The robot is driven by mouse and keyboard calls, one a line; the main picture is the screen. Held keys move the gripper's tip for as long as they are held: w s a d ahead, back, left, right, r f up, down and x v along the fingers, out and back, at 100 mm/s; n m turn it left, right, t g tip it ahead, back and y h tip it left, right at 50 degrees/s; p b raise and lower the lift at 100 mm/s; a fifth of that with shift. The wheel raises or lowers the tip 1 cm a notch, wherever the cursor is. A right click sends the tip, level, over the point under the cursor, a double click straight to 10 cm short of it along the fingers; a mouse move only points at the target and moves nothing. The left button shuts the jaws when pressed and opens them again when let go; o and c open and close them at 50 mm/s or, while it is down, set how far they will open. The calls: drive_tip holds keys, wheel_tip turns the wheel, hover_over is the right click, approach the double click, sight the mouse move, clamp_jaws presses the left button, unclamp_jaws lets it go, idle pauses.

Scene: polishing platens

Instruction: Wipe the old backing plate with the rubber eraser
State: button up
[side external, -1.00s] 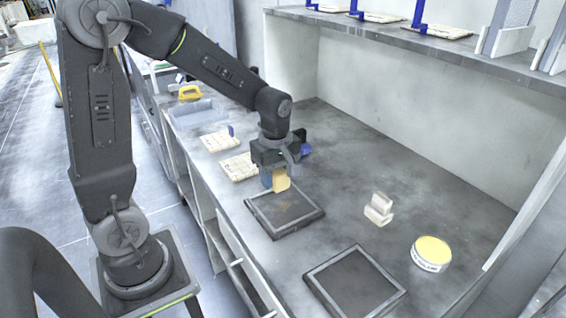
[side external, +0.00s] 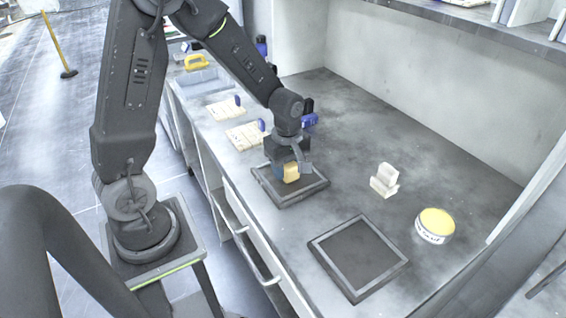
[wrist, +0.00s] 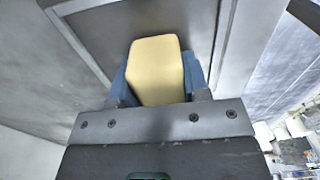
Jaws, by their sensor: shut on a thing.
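My gripper (side external: 284,174) is shut on the yellow rubber eraser (side external: 291,173). The eraser also shows between the blue fingers in the wrist view (wrist: 155,72). The eraser is over the far square dark plate (side external: 299,194), low against its surface; I cannot tell for sure whether it touches. My gripper hides part of this plate. The plate's grey rim also shows in the wrist view (wrist: 78,35). A second framed dark plate (side external: 358,258) lies nearer on the bench, with nothing on it. I cannot tell from labels which plate is the old backing plate.
A pale stepped block (side external: 384,181) and a round tub with a yellow top (side external: 436,224) stand to the right. Pale pads with blue handles (side external: 246,135) lie behind my gripper. The bench (side external: 345,205) is bare between the plates and block.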

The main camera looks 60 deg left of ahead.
drive_tip(key=shift+w+f, duration=0.15)
drive_tip(key=shift+w, duration=0.45)
drive_tip(key=shift+w+f, duration=0.15)
drive_tip(key=shift+w, duration=0.45)
drive_tip(key=shift+w+r, duration=0.1)
drive_tip(key=shift+w, duration=0.1)
drive_tip(key=shift+s, duration=2)
drive_tip(key=shift+r, duration=4.1)
